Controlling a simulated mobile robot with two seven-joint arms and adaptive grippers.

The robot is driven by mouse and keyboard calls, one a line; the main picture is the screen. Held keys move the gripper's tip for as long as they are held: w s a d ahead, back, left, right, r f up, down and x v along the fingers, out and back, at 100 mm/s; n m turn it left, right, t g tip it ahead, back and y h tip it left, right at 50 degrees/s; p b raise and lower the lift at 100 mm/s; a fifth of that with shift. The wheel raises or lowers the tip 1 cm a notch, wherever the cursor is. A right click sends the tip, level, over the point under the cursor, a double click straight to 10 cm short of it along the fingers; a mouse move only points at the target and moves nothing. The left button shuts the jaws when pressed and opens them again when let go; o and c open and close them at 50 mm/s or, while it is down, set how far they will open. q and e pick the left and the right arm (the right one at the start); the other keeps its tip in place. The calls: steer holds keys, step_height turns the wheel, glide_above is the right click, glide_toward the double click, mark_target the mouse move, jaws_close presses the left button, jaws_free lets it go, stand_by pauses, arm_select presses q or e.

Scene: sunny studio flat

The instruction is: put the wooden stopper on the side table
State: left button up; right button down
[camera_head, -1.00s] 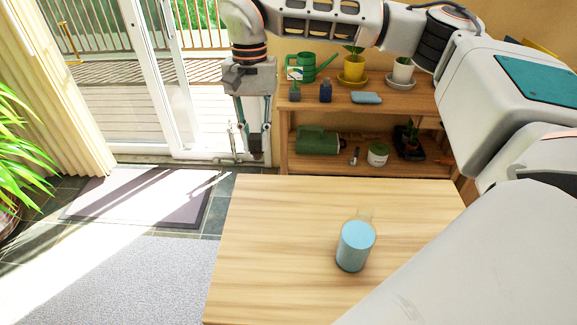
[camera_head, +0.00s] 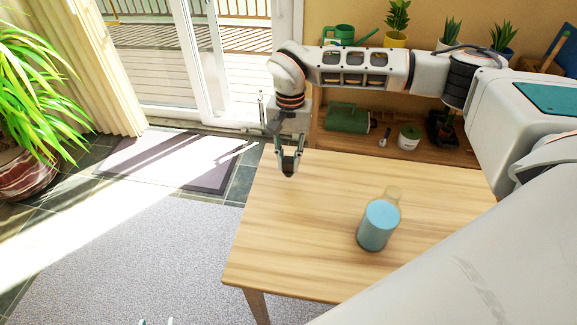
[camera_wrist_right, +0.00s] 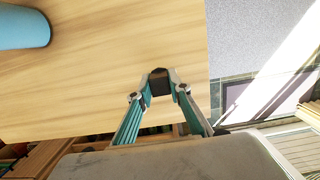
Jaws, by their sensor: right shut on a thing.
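My right gripper (camera_head: 289,168), on the arm that comes in from the right, is over the far left part of the wooden side table (camera_head: 300,235). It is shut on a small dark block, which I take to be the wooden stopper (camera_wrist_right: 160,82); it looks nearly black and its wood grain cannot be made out. In the right wrist view the block sits between the fingertips, with the tabletop behind it. Whether it touches the table is unclear. Only the tips of my left gripper (camera_head: 156,322) show at the bottom edge.
A blue bottle (camera_head: 379,226) with a pale neck stands on the table's right part. Behind is a wooden shelf (camera_head: 345,143) with a green watering can (camera_head: 341,34) and potted plants. The table's left half is clear.

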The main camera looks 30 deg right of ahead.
steer(key=shift+f, duration=1.35)
steer(key=shift+f, duration=0.1)
steer(key=c, duration=1.9)
jaws_free()
steer(key=r, duration=0.8)
steer(key=w+d+r, duration=0.1)
steer(key=r, duration=0.3)
steer(key=shift+r, duration=0.1)
steer(key=shift+a, duration=0.1)
